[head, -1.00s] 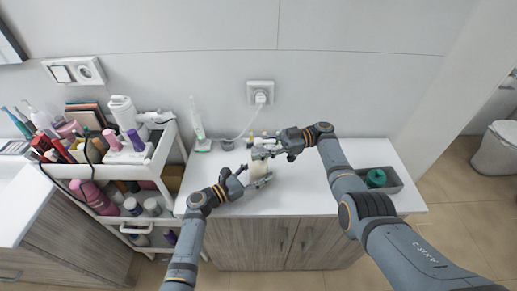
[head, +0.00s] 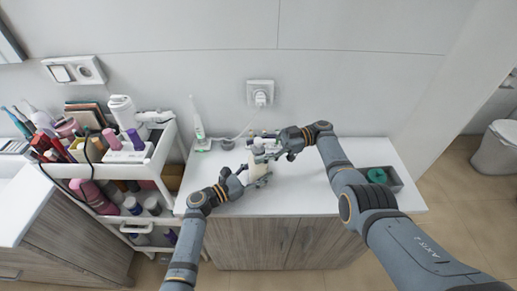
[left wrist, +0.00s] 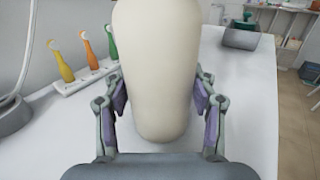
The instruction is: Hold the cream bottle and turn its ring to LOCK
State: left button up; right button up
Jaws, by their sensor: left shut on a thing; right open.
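The cream bottle (head: 257,171) stands on the white countertop near its middle, and its pale body fills the centre of the left wrist view (left wrist: 158,70). My left gripper (head: 258,176) is shut on the bottle's body, with a purple-padded finger on each side of it. My right gripper (head: 268,154) is open at the bottle's top, coming from the right. The ring and any LOCK mark are hidden by the right gripper or too small to make out.
A grey tray (head: 396,184) with a green round item (head: 377,176) is at the right of the counter. A crowded cart (head: 150,185) stands to the left. The front of the counter is clear.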

jog(key=shift+r, duration=0.2)
notch_tip(320, 180, up, 10)
jog(key=shift+f, duration=0.15)
